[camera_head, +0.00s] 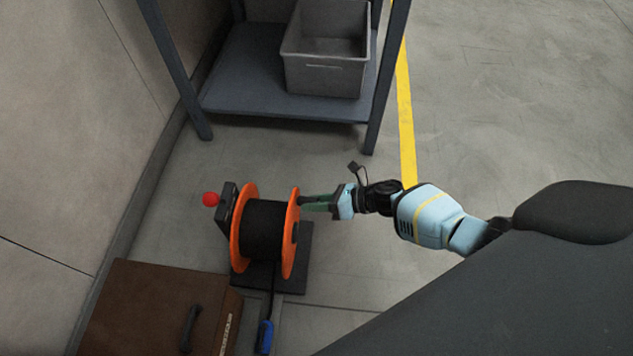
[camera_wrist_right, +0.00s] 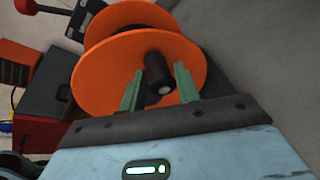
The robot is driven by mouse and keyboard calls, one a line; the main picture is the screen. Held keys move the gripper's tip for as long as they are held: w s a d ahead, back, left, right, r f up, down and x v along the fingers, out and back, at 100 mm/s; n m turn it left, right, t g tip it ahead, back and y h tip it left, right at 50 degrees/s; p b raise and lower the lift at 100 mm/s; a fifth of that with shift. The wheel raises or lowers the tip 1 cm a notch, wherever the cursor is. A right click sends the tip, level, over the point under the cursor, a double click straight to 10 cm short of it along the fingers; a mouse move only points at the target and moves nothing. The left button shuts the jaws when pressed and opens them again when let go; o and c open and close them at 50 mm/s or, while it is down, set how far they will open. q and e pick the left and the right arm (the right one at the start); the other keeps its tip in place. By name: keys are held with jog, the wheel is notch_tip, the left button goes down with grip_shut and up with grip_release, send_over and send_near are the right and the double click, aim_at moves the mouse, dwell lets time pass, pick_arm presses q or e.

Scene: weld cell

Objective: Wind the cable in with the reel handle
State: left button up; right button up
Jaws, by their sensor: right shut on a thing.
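The cable reel has two orange flanges (camera_head: 245,205) and stands on a dark base plate (camera_head: 295,279). Black cable (camera_head: 264,230) is wound between the flanges. A cable end with a blue plug (camera_head: 264,336) hangs down in front of the reel. The dark reel handle (camera_wrist_right: 158,73) sticks out of the right flange, off its centre. My right gripper (camera_head: 309,202) comes in from the right and is shut on the handle, with green fingers on either side of it in the wrist view. My left gripper is not in view.
A red ball knob (camera_head: 210,199) sits left of the reel's dark bracket (camera_head: 224,208). A brown box (camera_head: 150,300) with a dark handle stands at the lower left by the wall. A grey bin (camera_head: 327,75) sits on a shelf rack behind. Floor right of the reel is open.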

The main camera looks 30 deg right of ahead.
jog(key=shift+s+a+r, duration=0.1)
jog(key=shift+s, duration=0.45)
jog(key=shift+s+a+r+p, duration=0.35)
jog(key=shift+s+r+p, duration=0.2)
jog(key=shift+p, duration=0.15)
jog(key=shift+s+a+r+p, duration=0.3)
jog(key=shift+s+r+p, duration=0.15)
jog(key=shift+r+p, duration=0.15)
jog(key=shift+s+a+r+p, duration=0.35)
jog(key=shift+s+a+p, duration=0.1)
jog(key=shift+s+a, duration=0.15)
jog(key=shift+s+a+r+p, duration=0.35)
jog(key=shift+s+a+p, duration=0.1)
jog(key=shift+s, duration=0.1)
jog(key=o, duration=0.8)
jog(key=shift+c, duration=0.2)
